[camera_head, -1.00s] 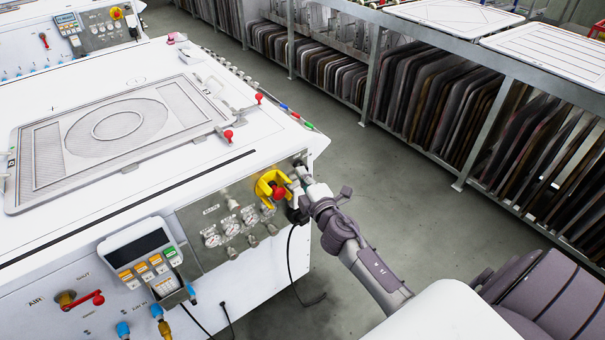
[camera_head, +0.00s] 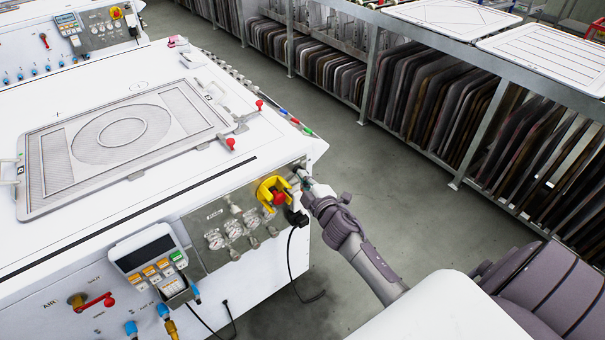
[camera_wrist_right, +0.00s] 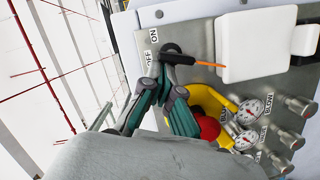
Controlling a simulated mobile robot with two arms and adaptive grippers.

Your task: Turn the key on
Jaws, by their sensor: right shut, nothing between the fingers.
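The key switch (camera_wrist_right: 171,48) is on the grey control panel, in the upper middle of the right wrist view, beside small ON and OFF labels. A dark key-like piece with a thin orange end (camera_wrist_right: 207,65) lies at the switch, pointing right. My right gripper (camera_wrist_right: 168,84) is shut and empty, its tips just below the switch; I cannot tell whether they touch it. In the head view, my right gripper (camera_head: 304,180) is at the panel's right end, partly covering the switch area. My left gripper is out of view.
A red emergency button in a yellow guard (camera_head: 272,192) sits close left of my gripper. Gauges (camera_head: 232,229) and a keypad unit (camera_head: 150,258) are farther left. A black cable (camera_head: 291,262) hangs below. The floor (camera_head: 385,195) to the right is clear up to the rack.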

